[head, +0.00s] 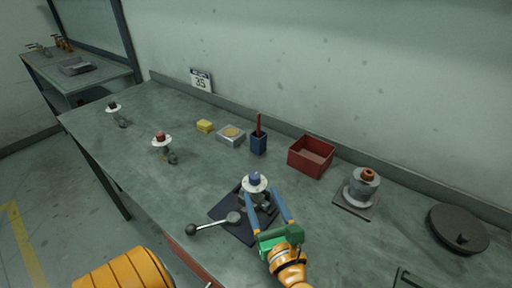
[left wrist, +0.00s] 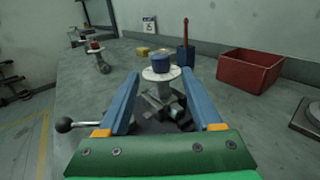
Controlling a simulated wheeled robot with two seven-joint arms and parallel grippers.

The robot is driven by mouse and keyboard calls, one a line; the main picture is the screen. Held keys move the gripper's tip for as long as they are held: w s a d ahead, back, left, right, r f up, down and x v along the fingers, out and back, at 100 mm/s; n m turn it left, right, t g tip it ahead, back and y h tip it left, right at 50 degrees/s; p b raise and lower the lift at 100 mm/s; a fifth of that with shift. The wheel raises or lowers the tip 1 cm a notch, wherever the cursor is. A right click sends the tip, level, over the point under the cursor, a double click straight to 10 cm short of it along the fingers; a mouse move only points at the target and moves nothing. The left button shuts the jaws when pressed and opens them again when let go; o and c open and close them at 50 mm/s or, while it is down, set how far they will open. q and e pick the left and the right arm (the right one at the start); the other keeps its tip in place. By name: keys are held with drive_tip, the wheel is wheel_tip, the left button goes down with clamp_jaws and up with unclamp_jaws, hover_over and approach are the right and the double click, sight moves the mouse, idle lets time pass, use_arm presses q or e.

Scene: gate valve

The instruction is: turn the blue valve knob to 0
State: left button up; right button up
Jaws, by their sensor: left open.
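The blue valve knob (head: 255,178) sits on top of a white round dial plate (head: 256,187) on a grey valve body, which stands on a dark square base (head: 225,218). In the left wrist view the blue knob (left wrist: 161,56) is just beyond the fingertips, near the middle between them. My left gripper (head: 263,195) is open, with its two blue fingers pointing at the valve from the near side; they also show in the left wrist view (left wrist: 161,82). Nothing is between the fingers. The dial's markings are too small to read. My right gripper is not in view.
A lever with a dark ball end (head: 191,229) sticks out left of the valve. A red open box (head: 311,156), a dark blue cup (head: 259,145) and a yellow block (head: 205,126) stand behind. A red-knobbed valve (head: 161,138) is farther left, an orange-topped one (head: 367,176) right.

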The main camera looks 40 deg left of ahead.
sight(256, 182)
use_arm(q)
drive_tip(key=p+x, duration=0.1)
drive_tip(key=x, duration=0.5)
drive_tip(key=shift+w+a+r+p, duration=0.1)
drive_tip(key=shift+r+p, duration=0.05)
drive_tip(key=shift+p, duration=0.2)
drive_tip(key=shift+w+a, duration=0.15)
drive_tip(key=shift+a, duration=0.2)
drive_tip(key=shift+d, duration=0.1)
clamp_jaws()
